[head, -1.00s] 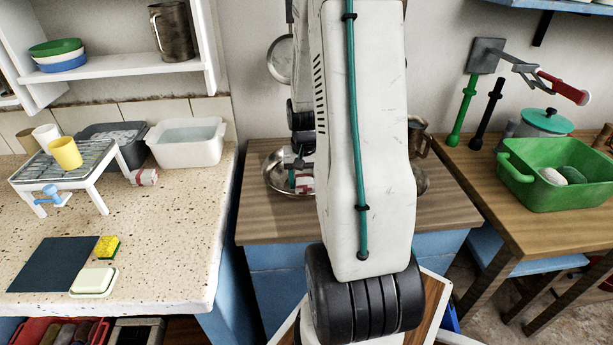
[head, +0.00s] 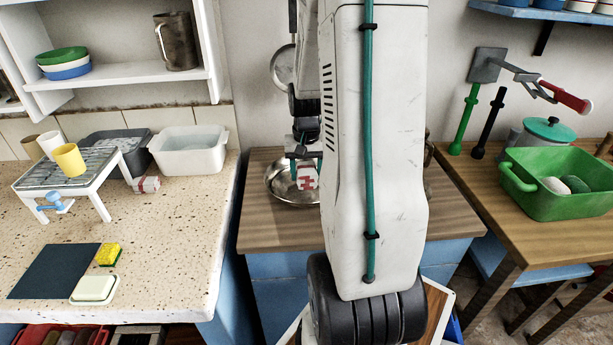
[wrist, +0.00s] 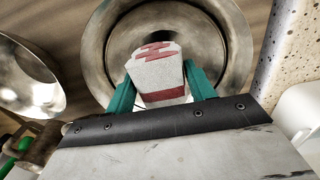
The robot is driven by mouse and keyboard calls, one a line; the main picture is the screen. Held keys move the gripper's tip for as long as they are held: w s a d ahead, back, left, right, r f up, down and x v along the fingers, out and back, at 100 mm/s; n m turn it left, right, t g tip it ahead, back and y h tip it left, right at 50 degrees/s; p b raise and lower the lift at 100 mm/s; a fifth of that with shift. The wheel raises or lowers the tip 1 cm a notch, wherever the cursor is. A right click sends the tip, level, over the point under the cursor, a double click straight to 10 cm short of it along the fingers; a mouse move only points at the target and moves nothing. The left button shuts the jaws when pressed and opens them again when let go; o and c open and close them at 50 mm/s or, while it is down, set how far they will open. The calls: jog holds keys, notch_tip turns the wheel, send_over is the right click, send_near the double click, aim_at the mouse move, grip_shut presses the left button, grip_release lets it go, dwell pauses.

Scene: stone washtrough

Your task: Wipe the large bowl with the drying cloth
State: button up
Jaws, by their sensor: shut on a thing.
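The large bowl (head: 278,188) is round, shiny metal, and stands on the wooden counter, partly hidden behind my arm in the head view. It also shows in the wrist view (wrist: 232,45), with its wide rim around the cloth. The drying cloth (head: 308,178) is a folded white bundle with red marks; the wrist view shows it closely (wrist: 158,72). My gripper (head: 303,158) is shut on the cloth, with a teal finger on each side of it in the wrist view (wrist: 160,92). The cloth is over the bowl's interior; I cannot tell whether it touches the metal.
Another shiny metal vessel (wrist: 28,80) lies left of the bowl in the wrist view. The speckled counter (head: 170,235) at left bears a rack (head: 90,170), a white tub (head: 190,155) and a sponge (head: 108,255). A green basin (head: 545,200) stands at right.

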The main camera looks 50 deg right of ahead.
jog(key=shift+r, duration=0.1)
jog(key=shift+r, duration=1.4)
jog(key=shift+s, duration=0.1)
